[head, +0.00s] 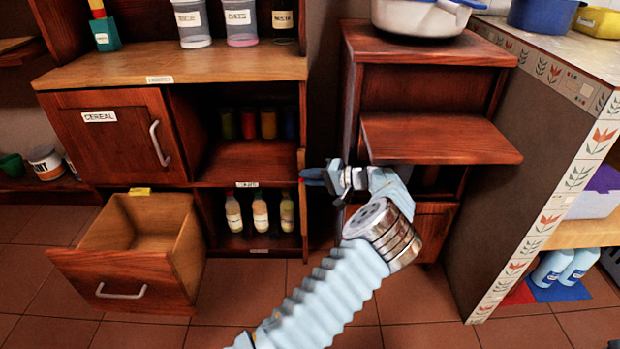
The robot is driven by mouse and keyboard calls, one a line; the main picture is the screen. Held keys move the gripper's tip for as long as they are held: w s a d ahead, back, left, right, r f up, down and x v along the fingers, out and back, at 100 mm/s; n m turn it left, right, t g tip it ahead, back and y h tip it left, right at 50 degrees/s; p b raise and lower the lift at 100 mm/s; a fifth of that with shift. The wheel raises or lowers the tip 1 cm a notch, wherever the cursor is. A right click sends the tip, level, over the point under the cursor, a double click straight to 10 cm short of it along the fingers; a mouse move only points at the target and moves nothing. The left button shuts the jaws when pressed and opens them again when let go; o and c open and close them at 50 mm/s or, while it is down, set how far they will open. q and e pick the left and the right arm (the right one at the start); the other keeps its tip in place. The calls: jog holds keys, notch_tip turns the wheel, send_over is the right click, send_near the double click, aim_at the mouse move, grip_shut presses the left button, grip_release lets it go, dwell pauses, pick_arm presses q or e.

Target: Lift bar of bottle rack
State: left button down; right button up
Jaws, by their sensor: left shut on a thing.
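The bottle rack is the low open compartment (213,223) of the dark wood cabinet, with several pale bottles (260,213) standing upright in it. A narrow upright wooden piece (303,222) shows at its right front edge. My left gripper (308,176) is at this edge, above bottle height, pointing left, with its fingers shut. What it holds is small and mostly hidden by the fingers; it appears to be the bar at the rack's right end. No bar shows clearly across the bottles. My right gripper is not in view.
A wooden board (440,138) sticks out from the right cabinet above my left wrist. A tiled counter (545,200) stands at far right. Floor in front is clear.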

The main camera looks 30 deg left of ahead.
pick_arm(q)
jog(key=shift+d+f, duration=0.1)
jog(key=shift+f, duration=0.25)
jog(key=c, duration=1.1)
grip_release()
jog(key=shift+r, duration=0.1)
jog(key=v, duration=1.3)
jog(key=shift+d, duration=0.3)
jog(key=shift+r, duration=0.1)
